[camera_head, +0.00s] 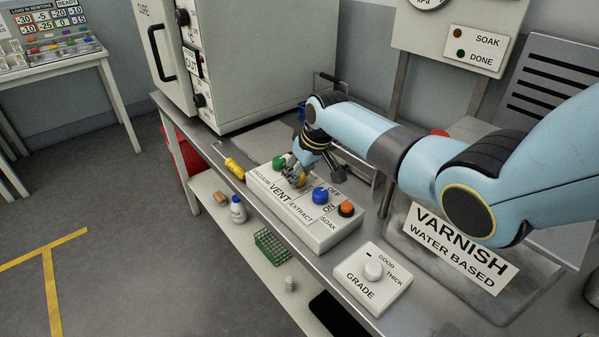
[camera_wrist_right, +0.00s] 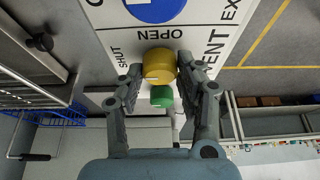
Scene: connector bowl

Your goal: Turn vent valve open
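The vent valve is a yellow knob (camera_wrist_right: 158,65) between the OPEN and SHUT marks on a white control panel (camera_head: 335,233). In the head view only a little of the yellow knob (camera_head: 300,180) shows, beside the word VENT. My right gripper (camera_head: 296,175) reaches down over it and hides most of it. In the right wrist view the gripper's fingertips (camera_wrist_right: 160,66) stand close on either side of the knob. I cannot tell whether they press on it. My left gripper is in neither view.
On the same panel are a green knob (camera_head: 279,163), a blue knob (camera_head: 320,195) and an orange button (camera_head: 346,208). A yellow-handled tool (camera_head: 234,168) lies left of the panel. A GRADE box (camera_head: 373,277) and a VARNISH sign (camera_head: 460,248) are to the right. A large cabinet (camera_head: 245,65) stands behind.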

